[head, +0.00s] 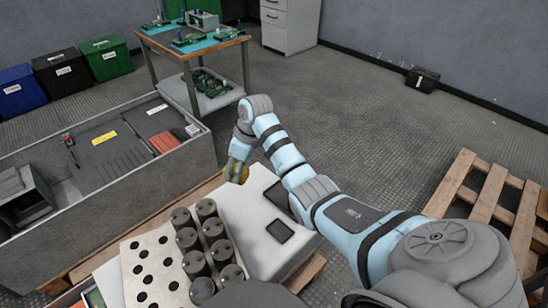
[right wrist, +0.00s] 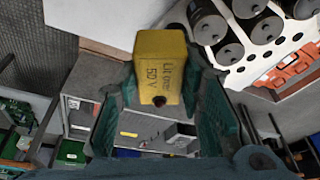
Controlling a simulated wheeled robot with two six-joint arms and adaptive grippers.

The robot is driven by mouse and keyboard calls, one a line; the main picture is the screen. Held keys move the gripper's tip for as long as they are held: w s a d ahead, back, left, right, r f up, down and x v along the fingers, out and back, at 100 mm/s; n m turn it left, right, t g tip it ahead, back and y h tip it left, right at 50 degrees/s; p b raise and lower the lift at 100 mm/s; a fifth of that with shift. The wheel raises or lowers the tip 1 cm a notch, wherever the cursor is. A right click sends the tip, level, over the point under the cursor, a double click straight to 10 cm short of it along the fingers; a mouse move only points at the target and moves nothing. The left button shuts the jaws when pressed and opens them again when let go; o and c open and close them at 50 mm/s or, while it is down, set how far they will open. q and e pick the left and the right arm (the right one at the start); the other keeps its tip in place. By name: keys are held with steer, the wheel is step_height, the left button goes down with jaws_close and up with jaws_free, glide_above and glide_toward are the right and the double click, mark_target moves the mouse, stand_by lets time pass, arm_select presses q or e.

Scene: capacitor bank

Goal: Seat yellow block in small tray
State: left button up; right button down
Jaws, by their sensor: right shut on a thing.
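My right gripper (head: 238,163) is shut on the yellow block (head: 236,173) and holds it past the far edge of the white bench top. In the right wrist view the block (right wrist: 160,65), marked "50 V" and with a dark round spot on its end, sits between the green finger pads (right wrist: 157,85). A small dark tray (head: 280,231) lies on the white top, nearer than the gripper and to its right, apart from the block. A larger dark tray (head: 278,198) lies just beyond it, partly hidden by my right arm. My left gripper is out of view.
A long grey bin (head: 175,185) lies left of my gripper. A blue-topped table (head: 190,42) stands farther back. A wooden pallet (head: 492,205) lies at right.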

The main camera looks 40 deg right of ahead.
steer(key=s+d+f+m+b, duration=0.1)
steer(key=s+d+f+b, duration=0.1)
steer(key=f, duration=0.6)
steer(key=s+d+f+m+h+b, duration=0.1)
steer(key=s+d+f+m+b, duration=0.1)
steer(key=f, duration=0.6)
steer(key=s+d+f+m+b, duration=0.2)
steer(key=s+d+f, duration=0.2)
steer(key=s+f, duration=0.2)
steer(key=shift+d+f+t+h, duration=0.15)
steer(key=shift+f+t+h, duration=0.15)
steer(key=shift+f, duration=0.85)
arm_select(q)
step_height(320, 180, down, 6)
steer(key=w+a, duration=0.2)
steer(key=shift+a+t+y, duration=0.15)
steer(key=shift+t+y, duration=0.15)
